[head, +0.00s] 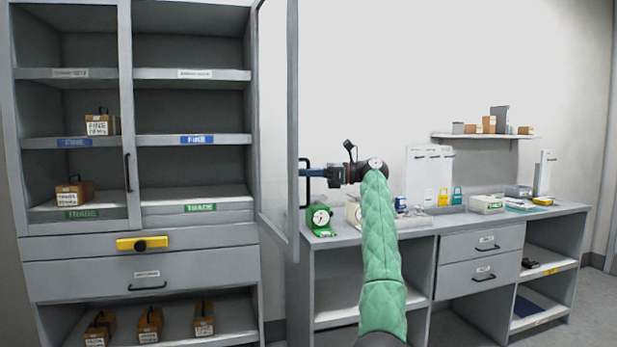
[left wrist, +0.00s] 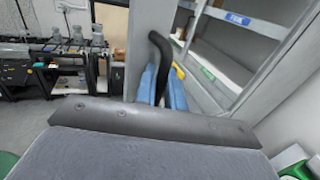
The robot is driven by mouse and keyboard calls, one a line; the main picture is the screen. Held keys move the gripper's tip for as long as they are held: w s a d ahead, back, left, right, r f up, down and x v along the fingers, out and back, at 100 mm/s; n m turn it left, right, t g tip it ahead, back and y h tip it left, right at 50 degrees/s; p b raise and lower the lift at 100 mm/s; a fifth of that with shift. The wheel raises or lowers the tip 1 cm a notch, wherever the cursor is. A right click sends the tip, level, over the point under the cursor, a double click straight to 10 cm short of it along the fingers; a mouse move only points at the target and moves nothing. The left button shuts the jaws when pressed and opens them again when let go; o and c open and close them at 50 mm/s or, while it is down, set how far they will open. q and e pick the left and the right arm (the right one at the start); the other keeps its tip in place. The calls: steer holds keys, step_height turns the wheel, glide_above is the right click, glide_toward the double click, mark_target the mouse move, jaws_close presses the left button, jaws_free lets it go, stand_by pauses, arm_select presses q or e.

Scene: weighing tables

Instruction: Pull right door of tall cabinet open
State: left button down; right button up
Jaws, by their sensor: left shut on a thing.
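The tall grey cabinet (head: 130,240) stands at the left in the head view. Its right door (head: 293,110), a glazed panel in a grey frame, stands swung out, and the right bay behind it is exposed. The left door, with its black handle (head: 127,172), is closed. My left gripper (head: 309,173) is at the right door's outer side, its blue fingers shut on the black door handle (head: 304,200). In the left wrist view the blue fingers (left wrist: 163,88) close around the handle (left wrist: 158,45). My right gripper is in neither view.
A grey bench (head: 450,222) stands right of the door, with a green dial scale (head: 319,219) near the door edge. A wall shelf (head: 480,136) holds small boxes. Cabinet shelves hold several wooden boxes. Floor shows at the far right.

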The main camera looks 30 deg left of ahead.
arm_select(q)
steer(key=shift+w+d+f, duration=0.1)
steer(key=shift+w+d, duration=0.05)
steer(key=shift+w, duration=0.05)
steer(key=c, duration=1.6)
jaws_free()
steer(key=v, duration=0.8)
steer(key=shift+b, duration=0.3)
